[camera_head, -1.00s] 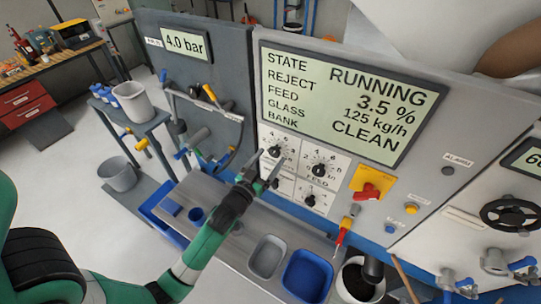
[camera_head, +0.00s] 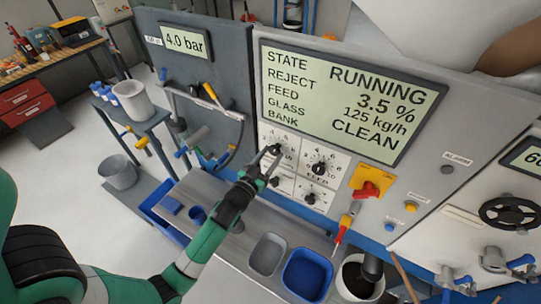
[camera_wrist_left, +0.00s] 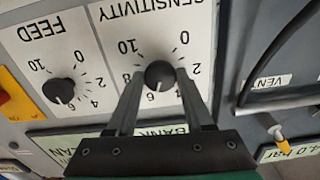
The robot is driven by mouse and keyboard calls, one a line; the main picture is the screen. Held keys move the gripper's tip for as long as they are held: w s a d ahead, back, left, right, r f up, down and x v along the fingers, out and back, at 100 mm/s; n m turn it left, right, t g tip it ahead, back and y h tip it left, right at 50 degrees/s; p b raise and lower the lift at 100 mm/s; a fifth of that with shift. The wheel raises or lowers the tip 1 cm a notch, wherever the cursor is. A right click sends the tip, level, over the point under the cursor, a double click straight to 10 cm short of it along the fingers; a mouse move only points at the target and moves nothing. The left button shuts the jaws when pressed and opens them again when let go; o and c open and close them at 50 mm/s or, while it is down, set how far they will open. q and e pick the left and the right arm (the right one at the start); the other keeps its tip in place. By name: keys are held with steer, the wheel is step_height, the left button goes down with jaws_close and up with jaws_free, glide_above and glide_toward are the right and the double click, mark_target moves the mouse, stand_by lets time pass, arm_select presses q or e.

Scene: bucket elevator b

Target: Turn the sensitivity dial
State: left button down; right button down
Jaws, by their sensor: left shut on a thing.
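The sensitivity dial (camera_wrist_left: 159,74) is a round black knob on a white scale plate, seen upside down in the left wrist view. A light mark on it points toward the 6. In the head view the dial (camera_head: 275,149) is partly hidden by my left gripper (camera_head: 269,163). My left gripper (camera_wrist_left: 158,88) is shut on the dial, with one finger on each side of it. My right gripper is not in view.
The feed dial (camera_wrist_left: 59,90) is beside it on the panel, with another black knob (camera_head: 310,198) below in the head view. A red and yellow switch (camera_head: 367,189) is to the right. A grey tray (camera_head: 267,254) and a blue tray (camera_head: 307,275) are on the bench below.

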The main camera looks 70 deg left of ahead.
arm_select(q)
steer(key=shift+r+m, duration=0.1)
steer(key=shift+m, duration=0.8)
steer(key=shift+c, duration=1.5)
jaws_free()
steer(key=shift+s, duration=0.1)
